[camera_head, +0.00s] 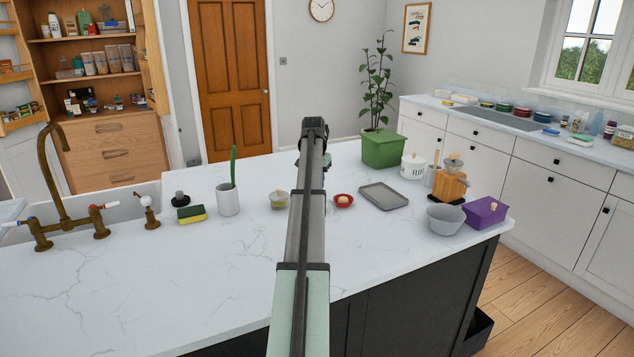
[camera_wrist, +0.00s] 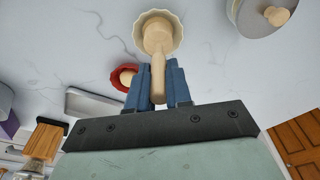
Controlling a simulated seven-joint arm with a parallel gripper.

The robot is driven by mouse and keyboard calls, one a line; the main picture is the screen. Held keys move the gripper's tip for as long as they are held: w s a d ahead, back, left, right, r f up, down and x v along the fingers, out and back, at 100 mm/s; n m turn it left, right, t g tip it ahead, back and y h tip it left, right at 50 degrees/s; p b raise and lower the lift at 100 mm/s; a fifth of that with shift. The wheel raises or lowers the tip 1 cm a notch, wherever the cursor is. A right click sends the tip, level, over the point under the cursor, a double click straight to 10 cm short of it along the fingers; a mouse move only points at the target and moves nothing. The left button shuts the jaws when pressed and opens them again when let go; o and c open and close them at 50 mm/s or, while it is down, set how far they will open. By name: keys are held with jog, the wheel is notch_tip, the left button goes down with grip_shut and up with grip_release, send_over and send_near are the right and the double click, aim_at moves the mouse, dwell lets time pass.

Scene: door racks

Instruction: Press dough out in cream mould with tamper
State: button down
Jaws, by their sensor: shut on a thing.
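The cream mould (camera_wrist: 171,15), a small round cup with a scalloped rim, is at the top middle of the wrist view. My gripper (camera_wrist: 158,72) has blue fingers shut on the handle of the pale wooden tamper (camera_wrist: 157,36). The tamper's round head overlaps the mould's opening; I cannot tell whether it is inside or just above. Any dough in the cream mould is hidden by the tamper head. In the head view my arm hides the gripper, tamper and cream mould.
A red mould (camera_head: 343,200) with something pale inside is close by, beside a grey tray (camera_head: 383,196). A small lidded pot (camera_head: 278,199) with a wooden knob stands on the other side. A grey bowl (camera_head: 445,219) and purple box (camera_head: 485,212) are farther right. The left front worktop is clear.

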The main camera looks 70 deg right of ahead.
jog(key=shift+f, duration=0.4)
dwell(0.8)
jog(key=shift+r, duration=0.15)
dwell(0.4)
jog(key=shift+r, duration=0.8)
jog(key=shift+f, duration=0.2)
jog(key=shift+f, duration=0.7)
jog(key=shift+f, duration=0.15)
dwell(0.6)
jog(key=shift+r, duration=1)
